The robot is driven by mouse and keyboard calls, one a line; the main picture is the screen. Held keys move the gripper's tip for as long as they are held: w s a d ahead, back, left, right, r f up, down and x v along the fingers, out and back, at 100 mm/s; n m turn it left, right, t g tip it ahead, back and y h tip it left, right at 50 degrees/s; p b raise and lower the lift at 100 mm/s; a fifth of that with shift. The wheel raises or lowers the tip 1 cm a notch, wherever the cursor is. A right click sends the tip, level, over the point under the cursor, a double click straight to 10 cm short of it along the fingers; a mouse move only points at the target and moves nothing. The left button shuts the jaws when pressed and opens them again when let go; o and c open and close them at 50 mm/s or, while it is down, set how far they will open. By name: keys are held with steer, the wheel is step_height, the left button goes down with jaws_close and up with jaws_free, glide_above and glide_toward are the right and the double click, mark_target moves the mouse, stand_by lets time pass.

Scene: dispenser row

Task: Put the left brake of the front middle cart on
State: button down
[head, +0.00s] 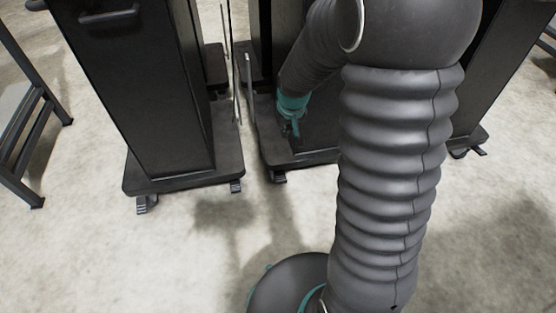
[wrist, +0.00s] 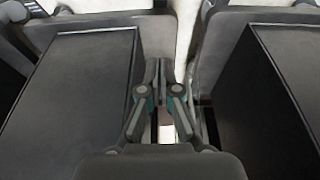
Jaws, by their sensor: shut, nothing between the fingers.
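The front middle cart (head: 310,138) is a tall dark cart on a low base, largely hidden by my arm in the head view. Its left brake (head: 278,177) is a small dark pedal under the front left corner of the base; whether it is pressed is too small to tell. My gripper (head: 296,132) is shut and empty, above the left part of that base, higher than and behind the pedal in the picture. In the wrist view my gripper (wrist: 158,68) points into the gap between two cart bases; no brake is clearly seen there.
Another dark cart (head: 150,110) stands at the left, with pedals (head: 146,204) under its base. A narrow gap separates it from the middle cart. A third cart (head: 490,80) is at the right, behind my arm. A grey frame (head: 30,130) stands far left. The floor (head: 90,260) in front is clear.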

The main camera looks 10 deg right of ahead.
steer(key=g+b, duration=0.1)
glide_above(281, 178)
steer(key=s, duration=0.2)
step_height(281, 178, down, 16)
steer(key=shift+w+d+r, duration=0.15)
steer(key=shift+w, duration=0.05)
steer(key=f, duration=0.4)
steer(key=w+f, duration=0.1)
steer(key=f, duration=0.3)
steer(key=f+b, duration=0.1)
steer(key=f, duration=0.3)
steer(key=shift+w+f, duration=0.15)
steer(key=shift+w, duration=0.05)
steer(key=shift+s+f, duration=0.15)
steer(key=shift+f, duration=0.55)
